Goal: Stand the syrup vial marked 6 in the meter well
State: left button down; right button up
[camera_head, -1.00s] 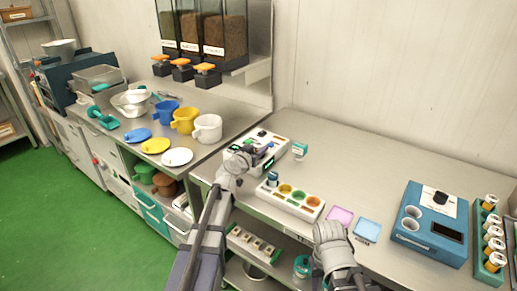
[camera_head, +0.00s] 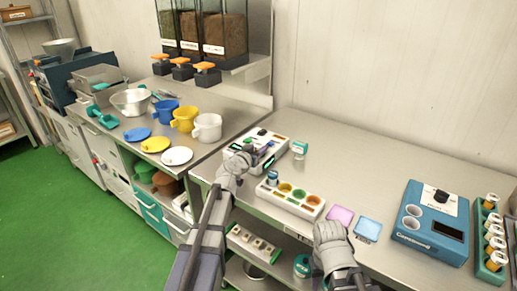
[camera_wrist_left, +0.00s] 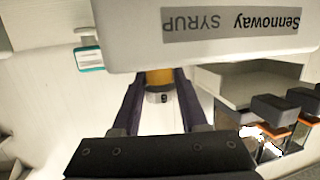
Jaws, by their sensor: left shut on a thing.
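My left gripper (camera_wrist_left: 160,98) is shut on a small vial (camera_wrist_left: 160,77), amber with a pale lower part and a small dark mark I cannot read. In the head view my left gripper (camera_head: 262,148) is at the white meter (camera_head: 282,146), which has green displays and a dark knob. A white body lettered "Sennoway SYRUP" (camera_wrist_left: 215,45) fills the top of the left wrist view, upside down, close to the vial. The meter's well is hidden, so I cannot tell whether the vial is inside or above it.
A white tray (camera_head: 313,210) with coloured cups stands in front of the meter. A small teal-and-white box (camera_head: 299,147) is right of it. Pink (camera_head: 341,215) and blue (camera_head: 368,229) pads, a blue device (camera_head: 420,246) and a vial rack (camera_head: 480,262) lie further right. The back middle of the table is clear.

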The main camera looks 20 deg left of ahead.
pick_arm(q)
jog(key=shift+f+b, duration=0.3)
jog(key=shift+f, duration=0.1)
jog(key=c, duration=0.7)
grip_release()
jog(key=shift+p+v, duration=1.15)
jog(key=shift+v, duration=4.4)
